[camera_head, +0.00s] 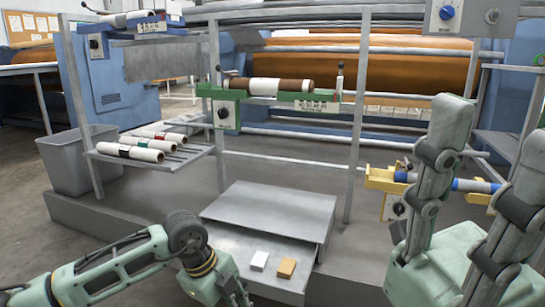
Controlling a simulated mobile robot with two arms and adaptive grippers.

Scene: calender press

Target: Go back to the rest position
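My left arm comes in from the lower left and bends down near the front of the metal step. Its gripper (238,295) shows only as a dark part at the bottom edge, beside the step's lower plate. Its fingers are cut off, so I cannot tell whether they are open or shut. My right arm is folded upright at the right side, with its green links close to the camera. Its gripper is not visible.
A rack of rolls (150,154) and a grey bin (75,165) are left. The press's orange roller (360,62) is behind.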

